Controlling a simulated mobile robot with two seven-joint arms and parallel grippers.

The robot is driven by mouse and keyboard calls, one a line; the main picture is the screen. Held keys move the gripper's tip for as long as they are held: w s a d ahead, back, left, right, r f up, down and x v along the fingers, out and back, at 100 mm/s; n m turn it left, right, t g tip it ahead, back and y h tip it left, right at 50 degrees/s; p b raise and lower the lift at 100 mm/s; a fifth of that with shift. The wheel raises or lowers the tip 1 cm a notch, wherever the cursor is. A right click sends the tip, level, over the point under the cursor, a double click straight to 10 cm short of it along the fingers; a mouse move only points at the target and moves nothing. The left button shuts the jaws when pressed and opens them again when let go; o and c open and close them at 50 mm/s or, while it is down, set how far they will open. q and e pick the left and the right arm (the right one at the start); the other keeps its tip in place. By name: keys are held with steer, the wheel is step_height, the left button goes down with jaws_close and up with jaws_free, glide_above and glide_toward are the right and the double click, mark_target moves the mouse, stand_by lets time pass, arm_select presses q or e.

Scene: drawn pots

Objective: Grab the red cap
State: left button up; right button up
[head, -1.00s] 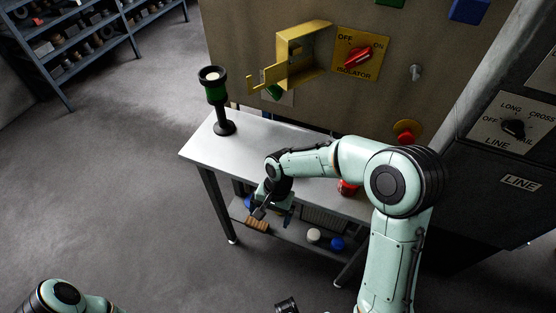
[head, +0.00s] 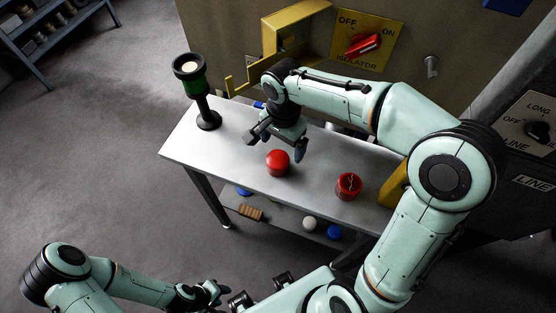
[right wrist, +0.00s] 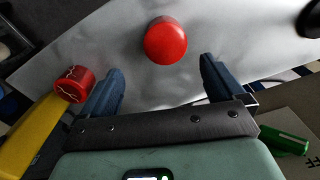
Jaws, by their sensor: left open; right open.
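A plain, rounded red cap (head: 278,163) sits on the grey table (head: 235,160), near its front edge. A red cylinder with white crack-like lines (head: 348,186) stands to its right. My right gripper (head: 276,146) is open and empty, pointing down just above and behind the plain cap. In the right wrist view the cap (right wrist: 165,43) lies beyond the open fingertips (right wrist: 160,68), roughly centred between them, with no contact seen. The cracked cylinder (right wrist: 74,85) is outside the left finger there. My left gripper (head: 212,294) is low in the head view, open and away from the table.
A green and black lamp-like post (head: 205,105) stands at the table's left end. A yellow block (head: 396,184) is at its right. Behind are a yellow bracket (head: 270,40) and a red isolator switch (head: 363,44). A lower shelf holds a brown brush-like block (head: 250,212).

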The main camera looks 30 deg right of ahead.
mark_target(279, 157)
step_height(279, 157, down, 3)
steer(key=shift+w+r, duration=0.1)
steer(key=f, duration=0.5)
steer(key=shift+w+a+f, duration=0.1)
steer(key=shift+w+a, duration=0.15)
steer(key=shift+w, duration=0.05)
steer(key=c, duration=1)
steer(key=shift+c, duration=0.2)
step_height(279, 157, up, 10)
steer(key=shift+r+p, duration=0.1)
steer(key=shift+p, duration=0.3)
